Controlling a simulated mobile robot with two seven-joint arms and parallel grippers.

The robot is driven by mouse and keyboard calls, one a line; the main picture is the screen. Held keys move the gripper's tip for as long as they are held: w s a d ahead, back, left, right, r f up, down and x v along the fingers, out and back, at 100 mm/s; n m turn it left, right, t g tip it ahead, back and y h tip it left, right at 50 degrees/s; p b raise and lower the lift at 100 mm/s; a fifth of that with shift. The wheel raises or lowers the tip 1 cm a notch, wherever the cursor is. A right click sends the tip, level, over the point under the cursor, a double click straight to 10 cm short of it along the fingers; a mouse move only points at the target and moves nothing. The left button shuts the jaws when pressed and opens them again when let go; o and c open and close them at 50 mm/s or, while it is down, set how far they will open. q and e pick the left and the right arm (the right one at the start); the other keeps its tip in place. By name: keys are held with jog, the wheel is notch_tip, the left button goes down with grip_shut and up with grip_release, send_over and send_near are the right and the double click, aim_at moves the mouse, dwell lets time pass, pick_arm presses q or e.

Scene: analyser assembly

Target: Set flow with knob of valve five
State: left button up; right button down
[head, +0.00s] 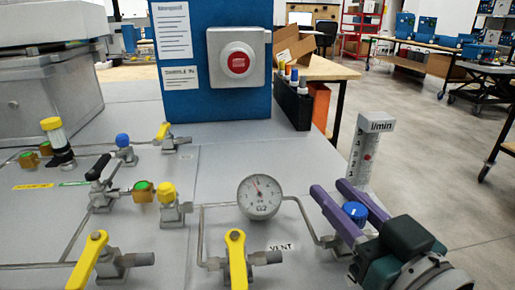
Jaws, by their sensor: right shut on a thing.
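The blue knob (355,210) sits at the foot of the flow meter (375,126), which stands upright at the right edge of the panel and is marked l/min. A red mark (367,157) shows on its scale. My right gripper (330,189), with purple fingers, reaches in from the lower right and is shut on the blue knob, one finger on each side. The fingers and wrist hide the lower part of the meter and the valve body. No label reading valve five is legible. My left gripper is not in view.
A round pressure gauge (260,197) and a VENT label (281,247) are left of the gripper. Yellow-handled valves (236,258) and several other fittings stand on the grey panel. A blue box with a red button (239,62) stands behind.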

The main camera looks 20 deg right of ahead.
aim_at(360, 223)
jog(key=shift+d+m+h+p, duration=0.25)
jog(key=shift+m+h+p, duration=0.55)
jog(key=shift+h, duration=0.6)
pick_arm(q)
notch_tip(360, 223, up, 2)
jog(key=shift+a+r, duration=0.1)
pick_arm(e)
jog(key=c, duration=0.5)
grip_release()
jog(key=shift+s, duration=0.15)
jog(key=v, duration=0.9)
jog(key=shift+s+a+r, duration=0.1)
jog(key=shift+s+r, duration=0.05)
jog(key=shift+s, duration=0.2)
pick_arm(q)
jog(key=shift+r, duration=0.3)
